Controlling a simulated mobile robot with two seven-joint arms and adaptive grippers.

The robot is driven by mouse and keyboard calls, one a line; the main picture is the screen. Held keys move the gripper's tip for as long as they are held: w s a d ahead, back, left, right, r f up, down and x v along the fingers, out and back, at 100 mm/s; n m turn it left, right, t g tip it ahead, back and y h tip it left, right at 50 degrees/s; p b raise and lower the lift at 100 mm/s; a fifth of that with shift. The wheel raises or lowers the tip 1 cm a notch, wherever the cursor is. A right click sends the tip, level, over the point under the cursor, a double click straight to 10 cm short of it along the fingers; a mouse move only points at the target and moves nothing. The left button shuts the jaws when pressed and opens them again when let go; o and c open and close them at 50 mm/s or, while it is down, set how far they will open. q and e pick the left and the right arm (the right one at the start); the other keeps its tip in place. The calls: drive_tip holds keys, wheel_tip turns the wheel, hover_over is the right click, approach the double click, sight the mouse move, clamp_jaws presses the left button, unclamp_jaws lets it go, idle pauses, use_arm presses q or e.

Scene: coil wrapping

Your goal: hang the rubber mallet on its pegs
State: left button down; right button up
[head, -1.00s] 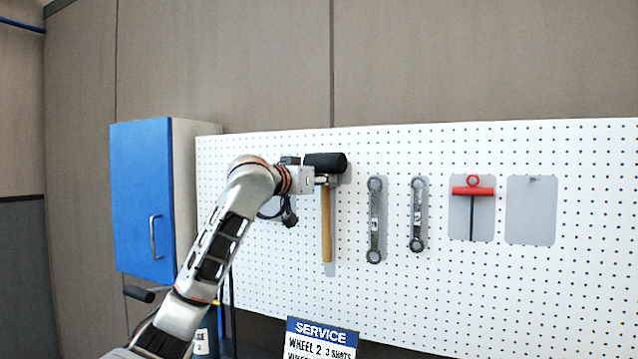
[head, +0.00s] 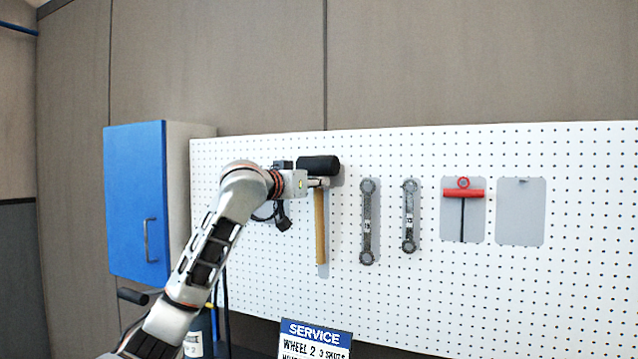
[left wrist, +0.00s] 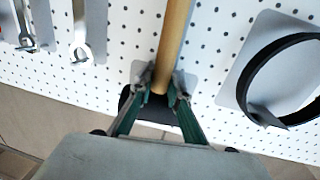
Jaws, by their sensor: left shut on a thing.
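The rubber mallet (head: 319,225) has a black head and a wooden handle. It hangs upright, head up, in front of a grey patch (head: 323,271) on the white pegboard. My left gripper (head: 322,183) is shut on the handle just below the head. The left wrist view shows both fingers (left wrist: 160,88) around the wooden handle (left wrist: 172,45), with part of the black head (left wrist: 160,112) behind them. The pegs are hidden, so I cannot tell whether the head rests on them. My right gripper is not in view.
Two wrenches (head: 368,222) (head: 409,216) and a red T-handle tool (head: 463,194) hang to the right, beside an empty grey patch (head: 520,225). A black strap loop (left wrist: 247,75) shows in the left wrist view. A blue cabinet (head: 137,200) stands left; a service sign (head: 316,338) is below.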

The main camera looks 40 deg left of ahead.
use_arm(q)
drive_tip(key=f, duration=0.1)
drive_tip(key=w+f, duration=0.1)
drive_tip(key=shift+d+f+g, duration=0.2)
drive_tip(key=shift+f+g, duration=0.1)
drive_tip(key=shift+f, duration=0.1)
drive_tip(key=c, duration=2)
unclamp_jaws()
drive_tip(key=shift+o, duration=0.8)
drive_tip(key=shift+s+d+r, duration=0.1)
drive_tip(key=shift+s, duration=0.1)
drive_tip(key=shift+s+d, duration=0.15)
drive_tip(key=shift+s, duration=0.35)
drive_tip(key=s+d+r, duration=0.1)
drive_tip(key=s+r, duration=0.1)
drive_tip(key=s, duration=0.9)
drive_tip(key=shift+s+d+r, duration=0.15)
drive_tip(key=shift+s+r, duration=0.2)
drive_tip(key=shift+r, duration=0.05)
drive_tip(key=shift+d, duration=0.1)
